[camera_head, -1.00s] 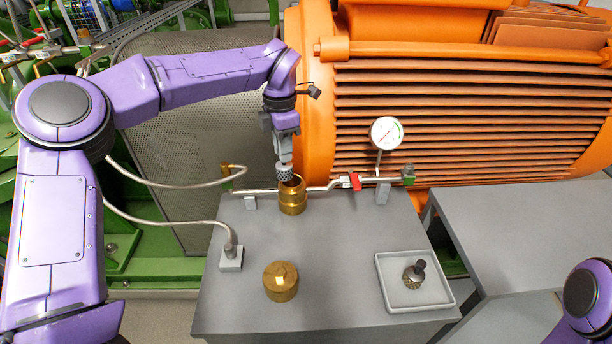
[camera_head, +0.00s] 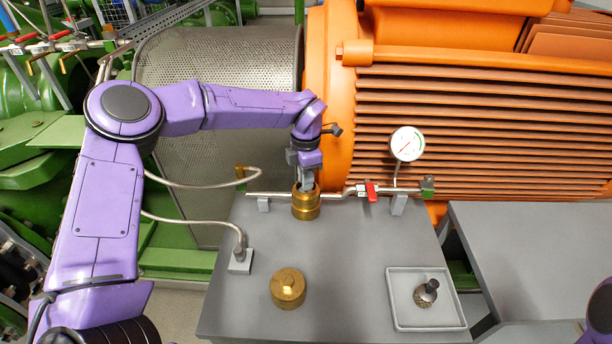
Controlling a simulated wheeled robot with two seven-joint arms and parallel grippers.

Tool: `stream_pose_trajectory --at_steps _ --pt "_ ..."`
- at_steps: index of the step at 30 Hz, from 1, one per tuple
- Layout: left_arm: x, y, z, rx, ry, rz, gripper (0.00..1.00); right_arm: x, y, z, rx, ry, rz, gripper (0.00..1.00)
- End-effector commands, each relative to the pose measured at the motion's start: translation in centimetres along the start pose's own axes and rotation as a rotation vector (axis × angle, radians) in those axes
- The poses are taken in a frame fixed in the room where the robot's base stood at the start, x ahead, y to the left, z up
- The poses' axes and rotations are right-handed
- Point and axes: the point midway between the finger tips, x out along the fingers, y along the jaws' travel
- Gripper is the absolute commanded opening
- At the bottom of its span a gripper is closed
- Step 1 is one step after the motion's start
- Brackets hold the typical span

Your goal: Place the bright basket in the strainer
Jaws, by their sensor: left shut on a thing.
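The strainer (camera_head: 306,208) is an open-topped brass cylinder standing upright on the pipe line at the back of the grey table. My left gripper (camera_head: 306,182) points straight down at its mouth, with the fingertips at or just inside the rim. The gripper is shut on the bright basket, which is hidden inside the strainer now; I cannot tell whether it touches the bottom. My right gripper is out of view; only a purple part of that arm shows at the lower right.
A round brass cap (camera_head: 288,288) lies on the grey table (camera_head: 345,260). A white tray (camera_head: 398,318) at the right holds a dark, used-looking basket (camera_head: 426,292). A gauge (camera_head: 407,144), a red-handled valve (camera_head: 371,192) and an orange motor (camera_head: 460,130) stand behind. The table's middle is clear.

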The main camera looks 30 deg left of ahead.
Motion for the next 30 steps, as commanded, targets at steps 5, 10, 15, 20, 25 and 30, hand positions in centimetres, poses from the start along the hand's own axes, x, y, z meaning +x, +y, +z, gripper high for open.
stream_pose_trajectory --at_steps 5,10,15,20,25,30 --pt "0.3 0.0 0.0 0.000 -0.002 0.001 0.27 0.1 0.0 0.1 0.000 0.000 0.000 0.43" --pt "0.2 0.0 0.0 0.000 -0.002 0.002 0.46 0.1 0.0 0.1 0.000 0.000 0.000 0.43" --pt "0.2 0.0 0.0 0.000 -0.002 0.002 0.46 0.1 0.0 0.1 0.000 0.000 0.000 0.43" --pt "-0.7 0.1 0.1 0.000 -0.004 0.003 0.46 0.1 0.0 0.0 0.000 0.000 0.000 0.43" --pt "-4.5 0.1 0.1 -0.002 -0.007 0.006 0.46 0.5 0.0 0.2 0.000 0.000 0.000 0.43" --pt "-8.9 0.0 0.1 -0.001 -0.006 0.005 0.46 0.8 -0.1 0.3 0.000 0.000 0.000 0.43"
